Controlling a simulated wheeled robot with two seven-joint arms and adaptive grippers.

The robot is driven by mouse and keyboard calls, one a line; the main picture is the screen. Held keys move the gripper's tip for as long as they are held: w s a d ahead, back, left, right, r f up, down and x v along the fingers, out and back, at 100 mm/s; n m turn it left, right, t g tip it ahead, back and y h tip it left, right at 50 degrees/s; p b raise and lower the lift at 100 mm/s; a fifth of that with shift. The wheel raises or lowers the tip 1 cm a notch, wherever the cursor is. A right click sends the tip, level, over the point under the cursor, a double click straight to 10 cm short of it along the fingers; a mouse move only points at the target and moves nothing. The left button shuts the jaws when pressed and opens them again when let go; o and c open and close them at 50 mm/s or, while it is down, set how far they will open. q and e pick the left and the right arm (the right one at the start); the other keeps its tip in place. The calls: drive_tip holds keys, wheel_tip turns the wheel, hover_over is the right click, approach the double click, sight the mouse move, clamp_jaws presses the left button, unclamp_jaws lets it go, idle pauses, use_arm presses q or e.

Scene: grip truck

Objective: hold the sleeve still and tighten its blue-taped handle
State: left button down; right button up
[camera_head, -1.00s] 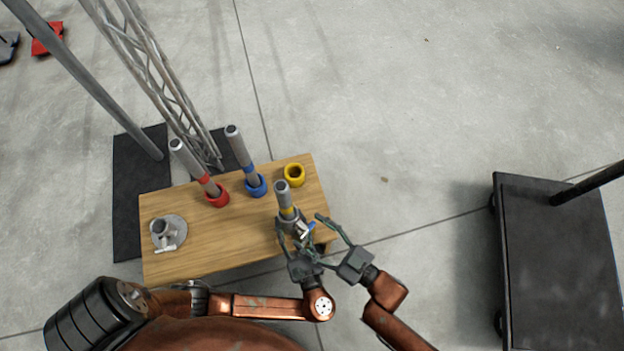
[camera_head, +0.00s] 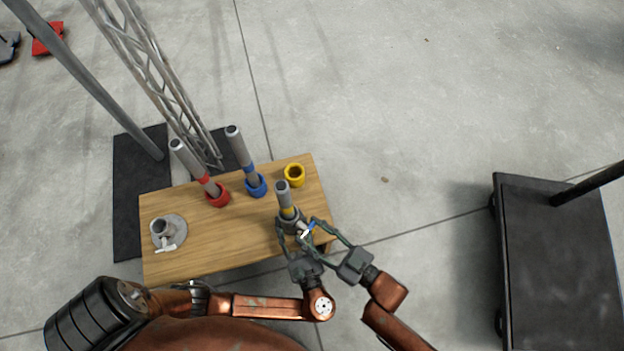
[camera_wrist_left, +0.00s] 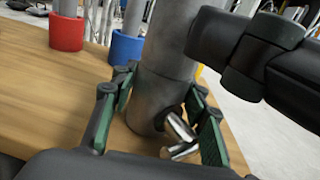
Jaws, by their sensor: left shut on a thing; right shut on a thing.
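The grey sleeve (camera_head: 284,214) stands at the table's right front with a yellow-banded tube (camera_head: 284,195) upright in it. My left gripper (camera_head: 292,232) is shut around the sleeve, with a finger on either side. The sleeve also fills the middle of the left wrist view (camera_wrist_left: 160,90), between the green-padded fingers (camera_wrist_left: 158,118). The blue-taped handle (camera_head: 311,226) sticks out from the sleeve's right front. My right gripper (camera_head: 310,230) is shut on this handle and partly hides it. The left wrist view shows the handle's metal part (camera_wrist_left: 178,128), but no blue tape is visible there.
On the wooden table (camera_head: 240,235) stand a red-ringed tube (camera_head: 218,196), a blue-ringed tube (camera_head: 256,186), an empty yellow cup (camera_head: 294,174) and a grey flanged fitting (camera_head: 166,232). A truss (camera_head: 165,85) rises behind. A dark cart (camera_head: 560,260) stands right, with clear floor between.

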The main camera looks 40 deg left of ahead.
drive_tip(key=shift+w, duration=0.15)
drive_tip(key=shift+w+d+m, duration=0.1)
drive_tip(key=shift+w+m, duration=0.05)
drive_tip(key=shift+m, duration=9.65)
drive_tip(key=o, duration=1.2)
drive_tip(key=shift+s, duration=0.25)
